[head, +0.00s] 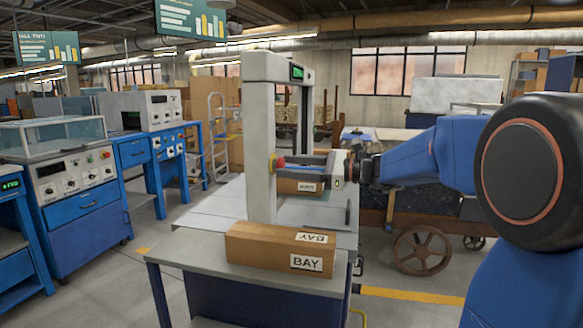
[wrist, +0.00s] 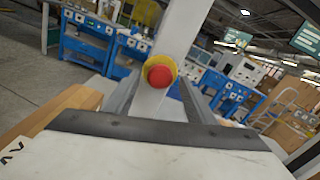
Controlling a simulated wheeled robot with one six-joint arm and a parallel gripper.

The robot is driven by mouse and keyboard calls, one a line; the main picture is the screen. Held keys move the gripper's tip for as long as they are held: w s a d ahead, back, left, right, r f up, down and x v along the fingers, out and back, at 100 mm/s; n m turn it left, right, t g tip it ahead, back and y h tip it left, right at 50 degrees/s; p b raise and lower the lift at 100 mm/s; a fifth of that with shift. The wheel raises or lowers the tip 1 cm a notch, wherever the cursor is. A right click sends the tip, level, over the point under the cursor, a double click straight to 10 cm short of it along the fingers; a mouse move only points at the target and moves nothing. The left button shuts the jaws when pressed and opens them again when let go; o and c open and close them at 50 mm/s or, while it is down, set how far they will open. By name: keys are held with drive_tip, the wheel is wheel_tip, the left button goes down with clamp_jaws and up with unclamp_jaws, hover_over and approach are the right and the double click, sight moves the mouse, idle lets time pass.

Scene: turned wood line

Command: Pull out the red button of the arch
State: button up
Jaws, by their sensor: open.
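The arch (head: 261,130) is a pale grey frame standing on the table, with a small green display at its top. Its red button (wrist: 159,75) is a round red knob on a yellow collar, on the arch's post in the wrist view. In the head view the red button (head: 280,162) shows as a small red and yellow spot on the near post. My gripper (head: 285,164) is open, its fingers pointing left at the post. In the wrist view the fingers of my gripper (wrist: 160,95) stand to either side of the button, which shows between them. I cannot tell whether they touch it.
A cardboard box (head: 275,252) labelled BAY sits on the table's front (head: 190,250). Blue machine cabinets (head: 75,195) stand at left. A cart (head: 420,220) with spoked wheels is at right.

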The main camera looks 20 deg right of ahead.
clamp_jaws()
drive_tip(key=shift+s+d, duration=0.4)
drive_tip(key=shift+d, duration=0.2)
unclamp_jaws()
drive_tip(key=shift+d, duration=0.15)
drive_tip(key=shift+s, duration=0.1)
drive_tip(key=v, duration=1.7)
drive_tip(key=shift+d, duration=0.2)
drive_tip(key=shift+s+d, duration=0.1)
